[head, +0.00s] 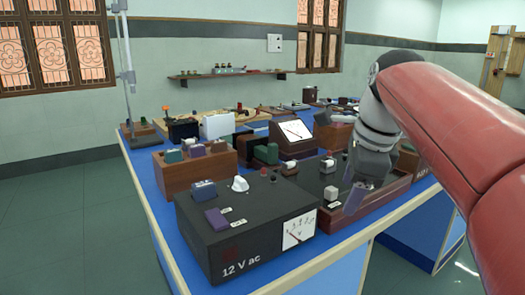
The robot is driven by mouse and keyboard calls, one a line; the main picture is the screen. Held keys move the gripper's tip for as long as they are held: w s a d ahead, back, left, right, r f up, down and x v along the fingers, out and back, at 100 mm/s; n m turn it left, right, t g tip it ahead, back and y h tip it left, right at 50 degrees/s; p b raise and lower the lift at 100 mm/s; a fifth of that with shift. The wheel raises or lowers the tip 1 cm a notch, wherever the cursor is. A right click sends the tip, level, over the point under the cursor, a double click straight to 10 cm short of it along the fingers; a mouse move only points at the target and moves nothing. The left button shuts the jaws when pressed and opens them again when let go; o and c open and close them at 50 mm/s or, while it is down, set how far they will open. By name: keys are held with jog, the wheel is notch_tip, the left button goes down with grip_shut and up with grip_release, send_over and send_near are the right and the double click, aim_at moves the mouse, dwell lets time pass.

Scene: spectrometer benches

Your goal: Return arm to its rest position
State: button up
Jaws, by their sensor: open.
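My arm, red with grey joints, reaches in from the right side of the head view. My gripper (355,198) hangs pointing down over the front right part of the blue bench (183,262).
The bench is crowded with wooden boxes (195,173), a sloped meter (292,133) and other instruments. A tall metal stand (130,85) rises at the left. A wall shelf (225,74) is behind. Open floor (75,215) lies to the left.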

jog(key=s+f+n+t+h, duration=0.1)
jog(key=s+f+n+t, duration=0.1)
jog(key=s+f+n, duration=1.4)
notch_tip(320, 180, down, 4)
jog(key=n, duration=0.4)
jog(key=shift+a, duration=0.35)
jog(key=shift+s+r, duration=0.1)
jog(key=shift+c, duration=0.4)
